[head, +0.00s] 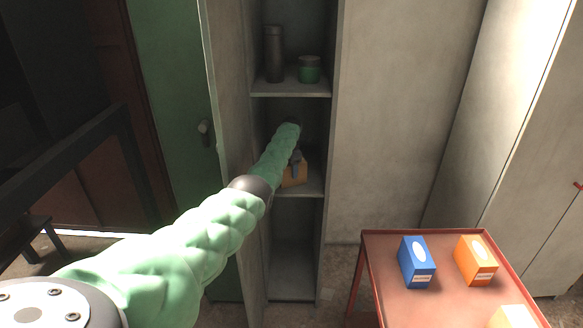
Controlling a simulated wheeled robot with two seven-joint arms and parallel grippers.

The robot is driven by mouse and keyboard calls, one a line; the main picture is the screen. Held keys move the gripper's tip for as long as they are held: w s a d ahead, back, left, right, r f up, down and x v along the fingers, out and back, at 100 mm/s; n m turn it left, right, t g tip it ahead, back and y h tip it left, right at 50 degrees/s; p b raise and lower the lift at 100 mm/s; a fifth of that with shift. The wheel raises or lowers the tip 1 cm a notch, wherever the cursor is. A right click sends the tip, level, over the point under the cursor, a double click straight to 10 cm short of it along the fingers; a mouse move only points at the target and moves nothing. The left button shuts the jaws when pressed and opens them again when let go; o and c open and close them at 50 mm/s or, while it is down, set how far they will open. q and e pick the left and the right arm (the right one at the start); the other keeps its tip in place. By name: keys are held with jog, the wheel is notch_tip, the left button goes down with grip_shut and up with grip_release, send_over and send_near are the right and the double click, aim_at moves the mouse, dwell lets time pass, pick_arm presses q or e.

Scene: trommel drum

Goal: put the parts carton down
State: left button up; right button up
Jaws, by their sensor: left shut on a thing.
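My left arm reaches from the lower left into the tall open locker. My left gripper (297,157) is at the middle shelf (312,184), partly hidden by its own green-sleeved arm. It is shut on the parts carton (299,175), an orange-brown box at that shelf. The arm covers the carton's left part. I cannot tell whether the carton's base touches the shelf. My right gripper is not in view.
The upper shelf (290,92) holds a dark bottle (274,55) and a green jar (309,70). A red table (385,262) at the lower right bears a blue box (417,262), an orange box (476,260) and a pale box (513,317). The locker's bottom compartment looks empty.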

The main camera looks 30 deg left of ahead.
pick_arm(q)
jog(key=o, duration=0.8)
jog(key=shift+f, duration=0.15)
jog(key=o, duration=0.3)
jog(key=shift+o, duration=0.6)
